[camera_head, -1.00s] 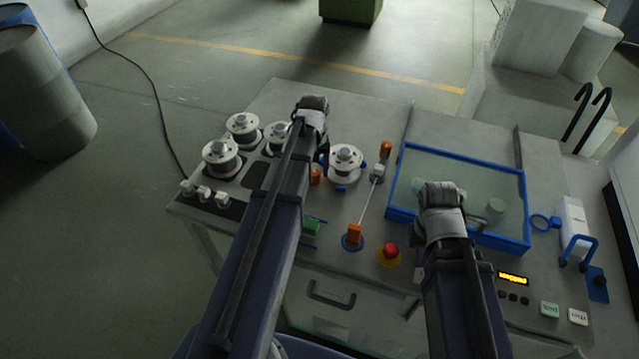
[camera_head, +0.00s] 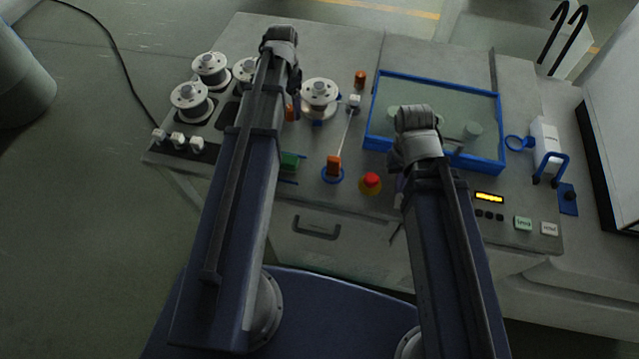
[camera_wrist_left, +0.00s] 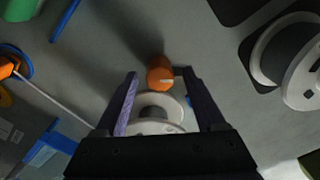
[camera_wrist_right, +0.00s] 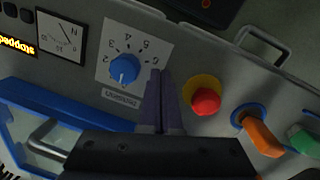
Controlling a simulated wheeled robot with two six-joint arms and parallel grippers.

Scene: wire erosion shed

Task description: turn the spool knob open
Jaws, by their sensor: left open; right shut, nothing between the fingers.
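An orange knob with a pale mark (camera_wrist_left: 160,76) shows in the left wrist view, just beside a white spool (camera_wrist_left: 155,108). My left gripper (camera_wrist_left: 160,72) is open, its fingers on either side of the knob in the picture; I cannot tell whether they touch it. In the head view the orange knob (camera_head: 290,112) peeps out beside my left arm, next to the spool (camera_head: 319,92). My left fingertips are hidden there. My right gripper (camera_wrist_right: 161,74) is shut and empty, over the panel between a blue dial (camera_wrist_right: 124,69) and a red button (camera_wrist_right: 206,100).
Several more spools (camera_head: 190,98) stand at the left. An orange lever (camera_head: 334,165), a green part (camera_head: 290,162) and the red stop button (camera_head: 371,181) sit in front. A blue-framed clear box (camera_head: 433,110) stands at the right, near a lit yellow display (camera_head: 489,198).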

